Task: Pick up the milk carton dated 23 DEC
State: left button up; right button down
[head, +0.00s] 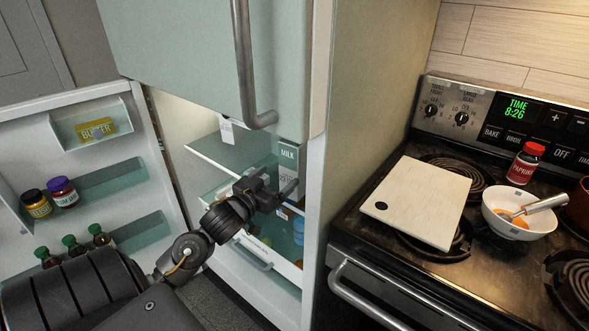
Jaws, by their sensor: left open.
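A milk carton (289,155) marked MILK stands on an upper shelf inside the open fridge, close to the right inner wall. Its front is partly hidden, and its date is too small and covered to read surely. My left gripper (279,182) is open in front of the carton's lower part, its fingers pointing toward it. I cannot tell whether the fingers touch the carton or are around it. A second white item (226,131), perhaps another carton, shows partly at the upper left of the fridge interior. My right gripper is not in view.
The fridge door (30,146) stands open at left with a butter pack, jars and green-capped bottles. The upper door (180,60) and its handle (246,85) overhang the opening. At right, the stove holds a cutting board (418,200), paprika jar (524,163) and bowl (497,205).

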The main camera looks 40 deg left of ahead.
aim_at(288, 169)
pick_arm(q)
jog(key=w, duration=0.4)
jog(key=shift+a, duration=0.2)
jog(key=shift+w, duration=0.1)
jog(key=w, duration=0.3)
jog(key=w+p, duration=0.1)
jog(key=w, duration=0.1)
jog(key=shift+a, duration=0.25)
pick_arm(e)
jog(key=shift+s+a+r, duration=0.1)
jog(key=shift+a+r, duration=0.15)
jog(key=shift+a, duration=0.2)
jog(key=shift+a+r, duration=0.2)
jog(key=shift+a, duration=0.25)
pick_arm(q)
jog(key=shift+c, duration=0.5)
jog(key=c, duration=1.7)
jog(key=shift+o, duration=0.2)
jog(key=shift+r, duration=0.1)
